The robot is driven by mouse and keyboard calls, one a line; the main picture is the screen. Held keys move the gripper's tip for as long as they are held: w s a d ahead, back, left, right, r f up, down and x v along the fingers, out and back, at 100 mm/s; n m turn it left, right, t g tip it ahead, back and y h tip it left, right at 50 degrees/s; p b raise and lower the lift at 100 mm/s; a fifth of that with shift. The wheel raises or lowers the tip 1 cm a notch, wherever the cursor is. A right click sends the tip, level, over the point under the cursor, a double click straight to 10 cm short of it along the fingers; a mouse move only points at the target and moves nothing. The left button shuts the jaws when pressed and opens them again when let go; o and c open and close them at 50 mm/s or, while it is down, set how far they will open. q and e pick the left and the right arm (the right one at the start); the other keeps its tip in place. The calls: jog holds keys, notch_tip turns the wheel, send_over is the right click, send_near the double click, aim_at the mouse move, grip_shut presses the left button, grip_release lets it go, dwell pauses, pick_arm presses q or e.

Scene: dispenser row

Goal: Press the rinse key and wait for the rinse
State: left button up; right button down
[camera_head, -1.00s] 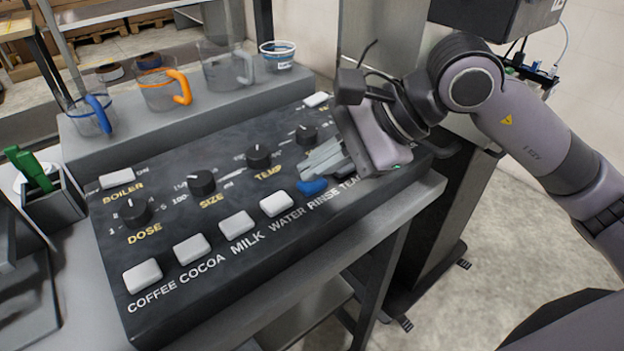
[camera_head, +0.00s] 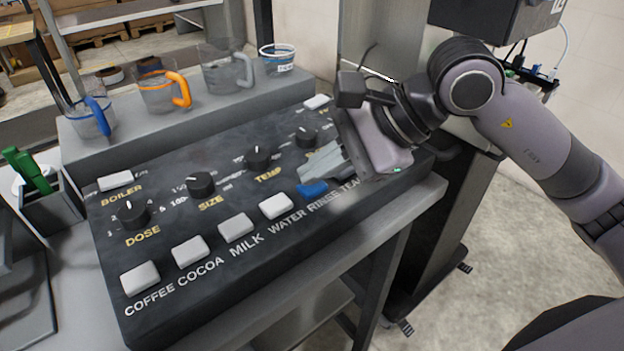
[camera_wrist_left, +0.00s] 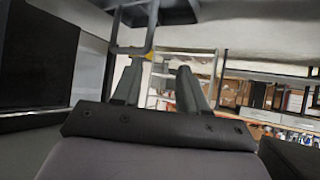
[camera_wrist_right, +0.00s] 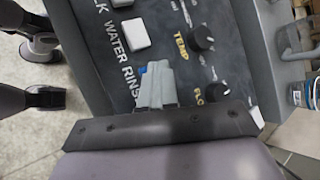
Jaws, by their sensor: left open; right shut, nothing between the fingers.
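The blue rinse key (camera_head: 312,189) sits in the key row of the dark panel (camera_head: 240,195), right of the white water key (camera_head: 276,206). My right gripper (camera_head: 318,176) is shut and empty, with its fingertips at the blue key and covering part of it. In the right wrist view the shut fingers (camera_wrist_right: 156,88) hide most of the blue key (camera_wrist_right: 143,70); I cannot tell how far it is pressed. My left gripper (camera_wrist_left: 157,75) is open and empty in its wrist view, away from the panel; it does not show in the head view.
Cups with blue (camera_head: 95,118), orange (camera_head: 163,90) and grey (camera_head: 226,68) handles stand on the ledge behind the panel, with a small tub (camera_head: 278,58). White coffee (camera_head: 140,277), cocoa (camera_head: 190,251) and milk (camera_head: 236,227) keys lie left. Black knobs sit behind the keys.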

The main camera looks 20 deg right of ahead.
aim_at(319, 187)
jog(key=shift+r+p, duration=0.3)
jog(key=shift+r, duration=0.45)
jog(key=shift+r+p, duration=1.55)
jog(key=shift+r, duration=1)
